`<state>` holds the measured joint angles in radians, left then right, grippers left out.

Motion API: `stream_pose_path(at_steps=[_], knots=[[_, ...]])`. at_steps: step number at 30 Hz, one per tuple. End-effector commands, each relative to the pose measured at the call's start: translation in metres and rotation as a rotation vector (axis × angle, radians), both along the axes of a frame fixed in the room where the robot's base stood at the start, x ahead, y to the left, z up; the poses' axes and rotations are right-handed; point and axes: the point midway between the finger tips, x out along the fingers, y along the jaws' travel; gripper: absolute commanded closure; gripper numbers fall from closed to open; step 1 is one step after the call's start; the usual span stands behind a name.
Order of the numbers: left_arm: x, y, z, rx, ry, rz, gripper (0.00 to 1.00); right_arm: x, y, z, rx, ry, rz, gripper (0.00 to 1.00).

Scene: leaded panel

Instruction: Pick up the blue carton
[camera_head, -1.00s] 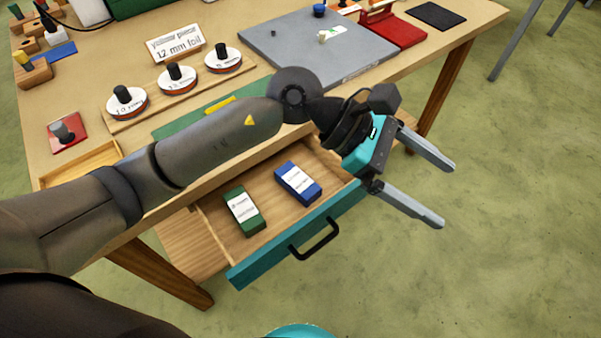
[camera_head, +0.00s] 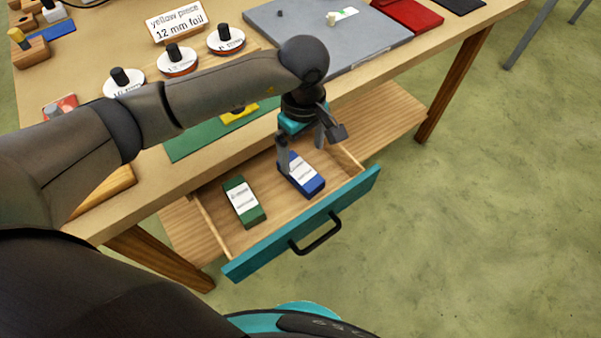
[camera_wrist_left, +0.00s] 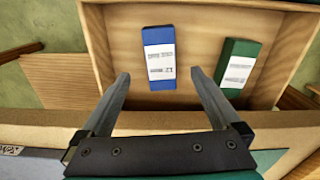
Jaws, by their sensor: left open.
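The blue carton (camera_head: 302,175), with a white label, lies in the open drawer (camera_head: 262,225). In the left wrist view the blue carton (camera_wrist_left: 159,58) lies ahead of the fingertips, roughly between their lines. My left gripper (camera_head: 302,155) points down over the drawer, its fingers apart and empty. In the head view one finger overlaps the carton's left edge; I cannot tell whether it touches. In the left wrist view the left gripper (camera_wrist_left: 159,75) is open. My right gripper is not in view.
A green carton (camera_head: 244,201) lies in the drawer left of the blue one. The drawer's teal front with a dark handle (camera_head: 316,235) faces the open floor. The table edge is close behind my gripper. Labelled spools (camera_head: 177,60) stand on the tabletop.

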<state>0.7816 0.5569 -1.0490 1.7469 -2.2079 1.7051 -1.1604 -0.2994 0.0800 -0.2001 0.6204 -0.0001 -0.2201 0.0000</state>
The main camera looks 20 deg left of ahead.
Motion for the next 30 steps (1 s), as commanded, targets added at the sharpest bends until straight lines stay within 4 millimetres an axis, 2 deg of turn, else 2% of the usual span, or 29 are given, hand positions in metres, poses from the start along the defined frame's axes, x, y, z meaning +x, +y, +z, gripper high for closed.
stream_pose_path(at_steps=[1, 3, 10, 18, 22, 28, 30], knots=[[-0.001, -0.001, -0.011, -0.001, 0.003, 0.000, 0.03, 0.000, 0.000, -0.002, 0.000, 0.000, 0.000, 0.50], [-0.001, -0.001, -0.019, -0.002, 0.002, 0.001, 0.03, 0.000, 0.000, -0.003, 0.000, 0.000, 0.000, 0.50], [0.000, 0.000, -0.034, -0.003, 0.002, 0.000, 0.03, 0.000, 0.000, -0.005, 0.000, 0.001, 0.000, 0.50], [0.001, 0.005, -0.073, -0.004, 0.003, 0.001, 0.03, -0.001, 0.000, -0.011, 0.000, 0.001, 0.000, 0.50], [0.001, 0.005, -0.080, -0.003, -0.001, 0.000, 0.03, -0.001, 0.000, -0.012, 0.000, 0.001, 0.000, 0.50], [0.002, 0.005, -0.080, -0.003, -0.001, 0.000, 0.03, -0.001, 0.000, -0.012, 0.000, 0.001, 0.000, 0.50], [0.002, 0.005, -0.080, -0.003, -0.001, 0.000, 0.09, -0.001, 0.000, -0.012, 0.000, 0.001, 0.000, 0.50]])
